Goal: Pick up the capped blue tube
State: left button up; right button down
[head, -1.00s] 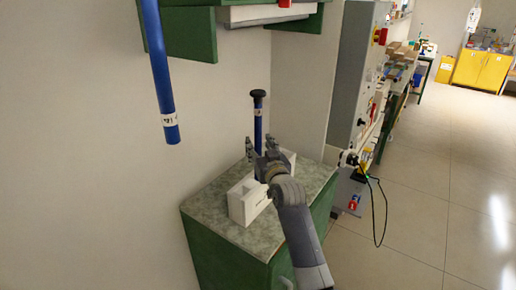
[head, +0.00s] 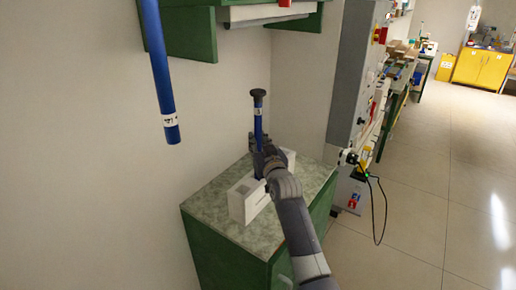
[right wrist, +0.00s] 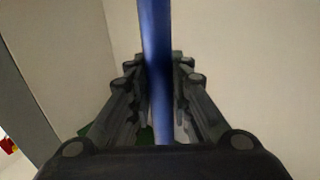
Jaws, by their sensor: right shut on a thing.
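The capped blue tube (head: 259,114) stands upright in the white block (head: 243,207) on the cabinet top. It has a black cap and a small white label below the cap. My right gripper (head: 258,143) is shut around the tube's shaft, above the block. In the right wrist view the blue tube (right wrist: 156,60) runs between the two fingers, which press on it from both sides. The tube's lower end is hidden by my gripper and the block. My left gripper is out of view.
Another blue tube (head: 160,75) with a white label hangs at the upper left, in front of the wall. A green shelf (head: 190,35) is above the cabinet (head: 205,195). A grey machine with a dangling cable (head: 384,215) stands to the right. Open floor lies farther right.

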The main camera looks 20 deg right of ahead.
aim_at(261, 109)
jog(key=shift+r, duration=0.1)
jog(key=shift+s+d+r+b, duration=0.1)
jog(key=shift+s+r+b, duration=0.05)
jog(key=shift+r+b, duration=0.3)
notch_tip(261, 109, up, 10)
jog(key=shift+s+d+r+b, duration=0.15)
jog(key=shift+r+b, duration=0.1)
jog(key=shift+b, duration=0.8)
jog(key=s+d+b, duration=0.4)
jog(key=s+d, duration=0.7)
jog(key=s, duration=0.4)
jog(key=shift+d, duration=0.4)
jog(key=shift+s, duration=0.1)
jog(key=shift+r+p, duration=0.5)
jog(key=shift+p, duration=0.05)
